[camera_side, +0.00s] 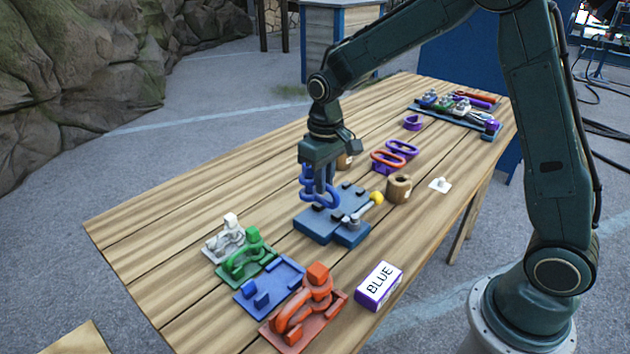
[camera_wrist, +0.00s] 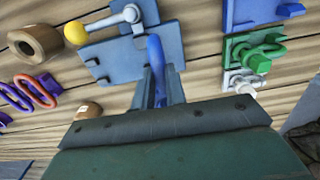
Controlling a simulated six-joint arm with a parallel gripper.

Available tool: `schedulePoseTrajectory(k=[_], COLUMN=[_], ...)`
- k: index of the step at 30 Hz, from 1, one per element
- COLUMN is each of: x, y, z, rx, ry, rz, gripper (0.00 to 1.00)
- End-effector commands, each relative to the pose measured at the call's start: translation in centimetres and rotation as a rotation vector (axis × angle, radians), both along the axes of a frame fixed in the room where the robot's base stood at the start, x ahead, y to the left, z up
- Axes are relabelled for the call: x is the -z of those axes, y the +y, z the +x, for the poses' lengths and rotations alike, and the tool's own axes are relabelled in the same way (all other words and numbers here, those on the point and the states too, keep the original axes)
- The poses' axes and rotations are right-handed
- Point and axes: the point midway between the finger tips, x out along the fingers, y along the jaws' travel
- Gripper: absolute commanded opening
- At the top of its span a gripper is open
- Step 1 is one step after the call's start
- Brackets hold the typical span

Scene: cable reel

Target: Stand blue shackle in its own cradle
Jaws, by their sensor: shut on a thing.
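My gripper (camera_side: 321,188) is shut on the blue shackle (camera_side: 307,184), which hangs over the left part of the blue-grey clamp fixture (camera_side: 318,228). I cannot tell whether the shackle touches the fixture. In the wrist view the shackle (camera_wrist: 156,58) shows edge-on between the fingers (camera_wrist: 160,82), partly hidden by them. The blue cradle (camera_side: 270,286) is a flat plate with small upright blocks. It is empty and lies nearer the camera, between the green and red cradles; part of it shows in the wrist view (camera_wrist: 245,14).
White (camera_side: 229,238), green (camera_side: 244,258) and red (camera_side: 304,308) cradles hold shackles. The fixture's lever has a yellow knob (camera_side: 376,197). A box marked BLUE (camera_side: 379,286), a brown spool (camera_side: 398,188) and orange and purple links (camera_side: 395,155) lie around. The table's left side is clear.

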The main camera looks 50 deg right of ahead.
Motion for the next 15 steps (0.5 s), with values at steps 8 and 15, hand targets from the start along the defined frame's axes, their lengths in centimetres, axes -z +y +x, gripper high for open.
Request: schedulePoseTrajectory(k=[8,15], x=[-0.1,-0.1], y=[1.6,3.9], z=[0.2,0.3], rx=[0.111,0.284], ry=[-0.003,-0.003], rz=[0.000,0.000], gripper=[0.00,0.00])
